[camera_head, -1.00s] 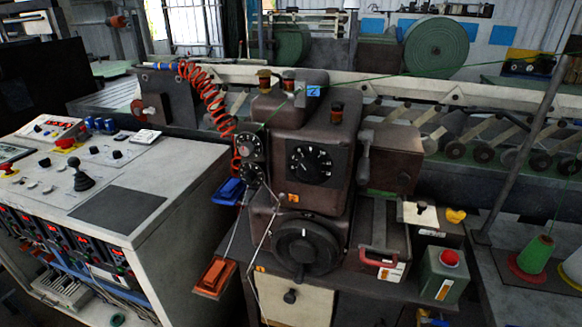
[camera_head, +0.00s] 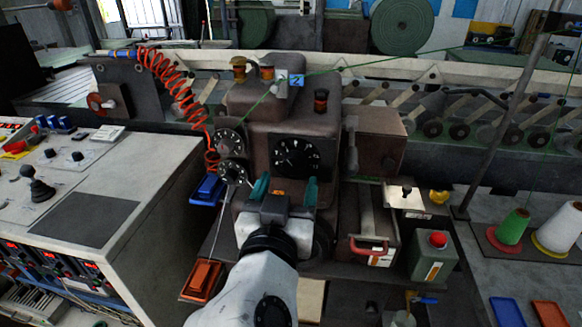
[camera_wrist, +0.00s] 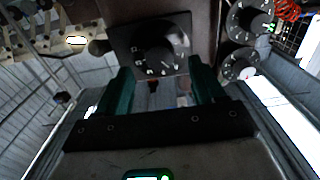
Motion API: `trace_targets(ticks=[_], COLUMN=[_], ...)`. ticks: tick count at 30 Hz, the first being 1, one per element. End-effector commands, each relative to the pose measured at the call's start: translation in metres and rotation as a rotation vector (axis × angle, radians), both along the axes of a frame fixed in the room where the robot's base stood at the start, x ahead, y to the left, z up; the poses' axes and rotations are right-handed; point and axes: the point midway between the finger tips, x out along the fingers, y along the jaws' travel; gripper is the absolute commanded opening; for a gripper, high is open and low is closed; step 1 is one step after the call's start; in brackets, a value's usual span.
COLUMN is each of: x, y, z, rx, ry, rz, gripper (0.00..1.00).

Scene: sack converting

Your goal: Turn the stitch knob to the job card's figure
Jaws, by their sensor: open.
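A large black dial knob (camera_head: 296,158) with white marks sits on a dark square plate on the front of the brown sewing machine head (camera_head: 262,128). It is likely the stitch knob; its figures are too small to read. In the wrist view the same knob (camera_wrist: 158,52) lies just beyond my fingertips. My gripper (camera_head: 285,188) is open and empty, below and in front of the dial, its teal fingers apart; they also show in the wrist view (camera_wrist: 160,74). I cannot make out the job card for certain.
Two smaller dials (camera_head: 229,141) (camera_head: 233,173) sit left of the plate, by a red coiled cable (camera_head: 180,92). A lever (camera_head: 352,150) stands to the right. A red button box (camera_head: 437,254) and thread cones (camera_head: 512,227) are farther right. A control cabinet (camera_head: 95,209) stands left.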

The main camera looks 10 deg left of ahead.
Motion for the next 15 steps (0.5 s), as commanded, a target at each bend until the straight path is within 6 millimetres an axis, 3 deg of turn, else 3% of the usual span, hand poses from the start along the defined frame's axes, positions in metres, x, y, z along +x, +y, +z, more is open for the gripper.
trace_targets(ticks=[6, 15], x=[0.031, 0.043], y=[-0.001, -0.002], z=[0.001, -0.001], rx=[-0.001, -0.001], ry=[0.000, 0.001], rz=[-0.001, 0.000], gripper=[0.68, 0.68])
